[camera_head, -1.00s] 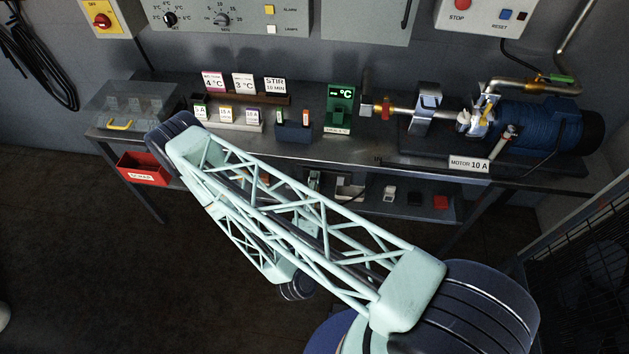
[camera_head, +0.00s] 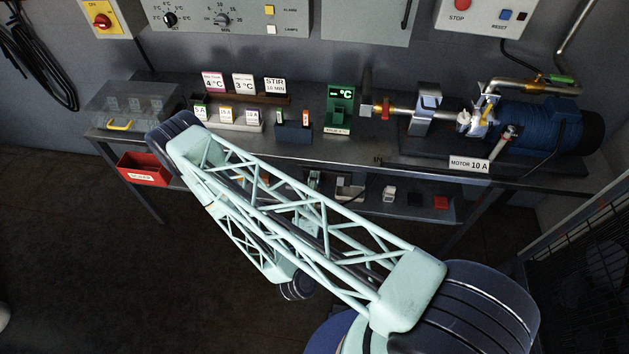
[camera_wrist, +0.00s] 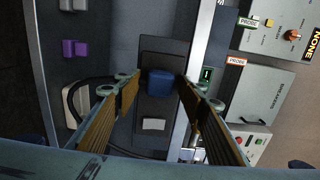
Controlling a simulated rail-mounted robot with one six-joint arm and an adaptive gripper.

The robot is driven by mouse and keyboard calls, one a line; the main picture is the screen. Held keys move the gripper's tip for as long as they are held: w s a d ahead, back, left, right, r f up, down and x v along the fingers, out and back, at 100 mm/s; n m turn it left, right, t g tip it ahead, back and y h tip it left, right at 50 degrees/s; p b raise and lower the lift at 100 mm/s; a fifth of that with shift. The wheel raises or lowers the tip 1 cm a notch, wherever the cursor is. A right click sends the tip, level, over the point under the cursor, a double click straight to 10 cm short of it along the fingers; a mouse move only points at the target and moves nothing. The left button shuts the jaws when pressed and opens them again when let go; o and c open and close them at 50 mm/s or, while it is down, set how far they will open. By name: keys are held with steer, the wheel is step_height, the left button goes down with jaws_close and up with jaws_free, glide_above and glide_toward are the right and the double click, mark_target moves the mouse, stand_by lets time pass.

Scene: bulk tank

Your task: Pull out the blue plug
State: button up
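The blue plug (camera_wrist: 160,84) shows in the wrist view as a small blue block seated in a dark panel (camera_wrist: 165,52). My gripper (camera_wrist: 158,82) is open, with one finger on each side of the blue plug. A gap shows on the left side of the plug, and a smaller one on the right. I cannot tell how deep the fingertips reach. In the head view my arm crosses the middle, and I cannot make out the blue plug or the fingertips there.
A white piece (camera_wrist: 76,105) with a dark cable is left of the fingers. The head view shows the bench with a motor (camera_head: 540,125) and a red bin (camera_head: 145,170).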

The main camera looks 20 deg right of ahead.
steer(key=c, duration=1.1)
steer(key=shift+p+v, duration=0.4)
steer(key=shift+v, duration=2.6)
steer(key=shift+s, duration=0.1)
